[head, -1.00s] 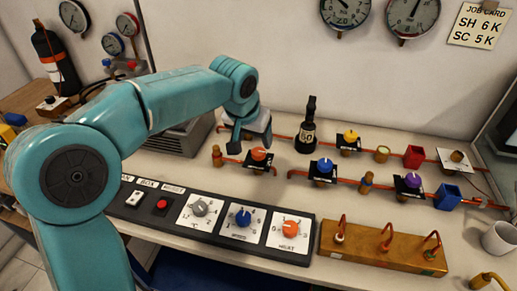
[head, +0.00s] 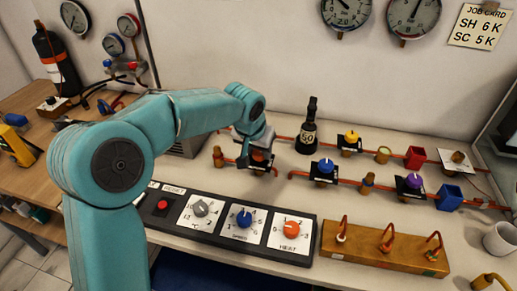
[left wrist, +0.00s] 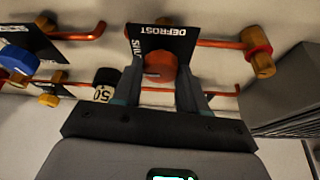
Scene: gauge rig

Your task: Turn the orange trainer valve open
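The orange trainer valve (head: 258,155) sits on a copper pipe at the back of the bench, partly hidden by my left gripper in the head view. In the left wrist view its orange knob (left wrist: 160,68) stands in front of a black plate lettered DEFROST and, partly hidden, SHUT. My left gripper (left wrist: 159,85) has one finger on each side of the knob. The fingers are apart; I cannot tell whether they touch it. My right gripper is not in view.
A blue valve (head: 325,167), a yellow valve (head: 351,136) and a purple valve (head: 413,181) share the pipework. A control panel (head: 270,218) with an orange HEAT knob (head: 291,229) lies in front, beside a brass-coloured block (head: 370,257).

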